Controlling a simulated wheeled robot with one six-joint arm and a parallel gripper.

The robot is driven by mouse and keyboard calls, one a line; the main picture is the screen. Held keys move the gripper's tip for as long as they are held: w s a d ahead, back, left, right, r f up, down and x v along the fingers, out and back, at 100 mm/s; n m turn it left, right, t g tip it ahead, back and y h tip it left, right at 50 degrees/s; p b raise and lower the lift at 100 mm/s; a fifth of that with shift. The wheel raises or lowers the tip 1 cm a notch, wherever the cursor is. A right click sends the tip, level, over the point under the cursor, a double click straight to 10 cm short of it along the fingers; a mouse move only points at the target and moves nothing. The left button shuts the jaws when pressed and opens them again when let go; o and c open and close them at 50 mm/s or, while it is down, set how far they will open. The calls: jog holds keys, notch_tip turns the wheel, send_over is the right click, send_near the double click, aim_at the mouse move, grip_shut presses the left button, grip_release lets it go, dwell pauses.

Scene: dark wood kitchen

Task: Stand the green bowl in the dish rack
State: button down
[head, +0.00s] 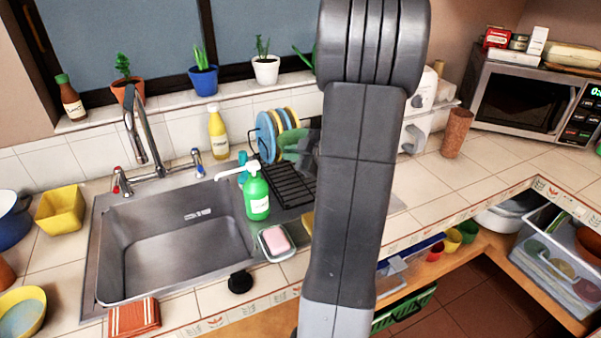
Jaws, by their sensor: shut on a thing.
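The green bowl (293,146) is at the dish rack, just right of the plates, and looks tilted up on its side. Its right part is hidden behind my gripper and arm. My gripper (311,142) shows only as a dark grey edge beside the arm, and it is shut on the bowl. The black dish rack (290,188) stands on the counter right of the sink. Blue and yellow plates (266,137) stand upright at its back left. I cannot tell whether the bowl touches the rack wires.
A green soap bottle (257,196) stands in front of the rack's left side. A soap dish with pink soap (275,241) lies nearer. The sink (180,245) is left, and a yellow bottle (217,134) stands behind. The counter right of my arm is partly clear, with a brown cup (456,133).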

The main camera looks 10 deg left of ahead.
notch_tip(320, 180, down, 10)
jog(key=shift+r+b, duration=0.2)
jog(key=shift+b, duration=0.15)
jog(key=shift+f, duration=0.15)
jog(key=c, duration=1.5)
grip_release()
jog(key=shift+s+d+r, duration=0.1)
jog(key=shift+d+r, duration=0.1)
jog(key=shift+r, duration=0.05)
jog(key=v, duration=1.1)
jog(key=shift+s+d+r, duration=0.15)
jog(key=shift+s+d, duration=0.05)
jog(key=shift+d, duration=0.05)
